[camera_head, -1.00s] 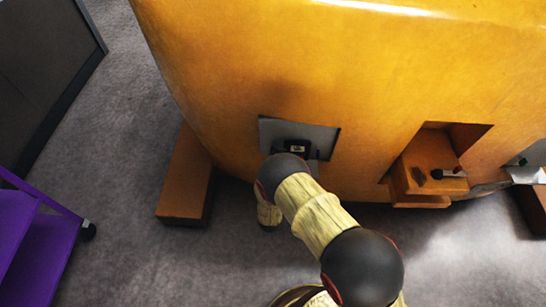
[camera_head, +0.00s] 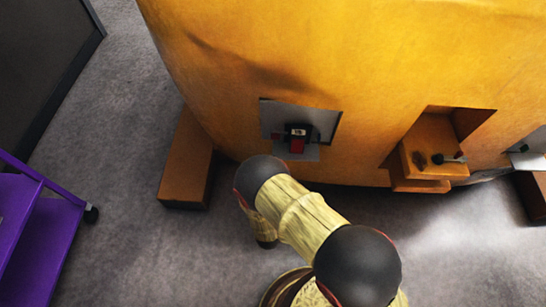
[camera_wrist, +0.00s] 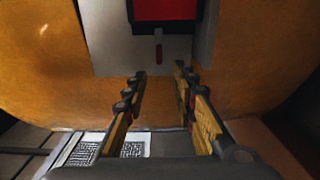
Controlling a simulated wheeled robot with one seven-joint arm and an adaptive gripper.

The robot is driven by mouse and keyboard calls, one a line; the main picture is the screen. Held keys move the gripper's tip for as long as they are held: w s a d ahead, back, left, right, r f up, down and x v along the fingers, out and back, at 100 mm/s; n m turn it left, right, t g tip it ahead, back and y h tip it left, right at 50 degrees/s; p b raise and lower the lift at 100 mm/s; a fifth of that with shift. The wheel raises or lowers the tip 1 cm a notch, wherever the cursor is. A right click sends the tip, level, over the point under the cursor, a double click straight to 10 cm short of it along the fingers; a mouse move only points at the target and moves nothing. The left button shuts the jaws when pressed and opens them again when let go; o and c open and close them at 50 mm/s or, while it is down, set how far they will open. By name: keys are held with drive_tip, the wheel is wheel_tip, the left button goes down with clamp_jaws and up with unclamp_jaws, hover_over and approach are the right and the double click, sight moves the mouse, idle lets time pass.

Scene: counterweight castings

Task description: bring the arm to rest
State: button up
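My arm shows in the head view, bent in front of the yellow-orange casting (camera_head: 330,60). My gripper (camera_wrist: 160,78) shows in the wrist view with its two fingers apart and nothing between them. Beyond the fingertips is a grey recessed plate (camera_wrist: 110,45) in the casting. A red and black block (camera_wrist: 165,12) sits there, with a small red piece (camera_wrist: 158,52) hanging below it. In the head view the same red and black block (camera_head: 298,142) sits in the recess. The gripper itself is hidden behind my arm in the head view.
An orange box-shaped foot (camera_head: 186,165) stands on the floor left of the recess. A second recess holds an orange block with a small lever (camera_head: 447,158). A purple cart (camera_head: 45,235) stands at left, a dark panel (camera_head: 45,60) behind it. Grey floor lies between.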

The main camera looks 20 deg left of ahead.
drive_tip(key=shift+s, duration=0.15)
idle(0.5)
drive_tip(key=s+d+f+m+g+h, duration=0.1)
drive_tip(key=s+f+m+g, duration=0.2)
drive_tip(key=f, duration=0.4)
drive_tip(key=s+f+m+g, duration=0.1)
drive_tip(key=s+f+g, duration=0.25)
drive_tip(key=f, duration=0.35)
drive_tip(key=s+m+g, duration=0.4)
drive_tip(key=s+g, duration=0.1)
drive_tip(key=g, duration=0.1)
drive_tip(key=s+d+r+m+g+h, duration=0.1)
drive_tip(key=s+d+r+m+g, duration=0.2)
drive_tip(key=r, duration=0.9)
drive_tip(key=d+r+m+g+h, duration=0.15)
drive_tip(key=d+r, duration=0.35)
drive_tip(key=r, duration=0.6)
drive_tip(key=s+d+r+m+t, duration=0.2)
drive_tip(key=d+r+m, duration=0.2)
drive_tip(key=d+r, duration=0.8)
drive_tip(key=s+d+r+m+t+p, duration=0.1)
drive_tip(key=s+d+r+m+t, duration=0.1)
drive_tip(key=d+r, duration=1.1)
wheel_tip(320, 180, up, 8)
drive_tip(key=shift+d+m+t, duration=0.25)
drive_tip(key=shift+m+t, duration=0.25)
drive_tip(key=shift+m, duration=0.65)
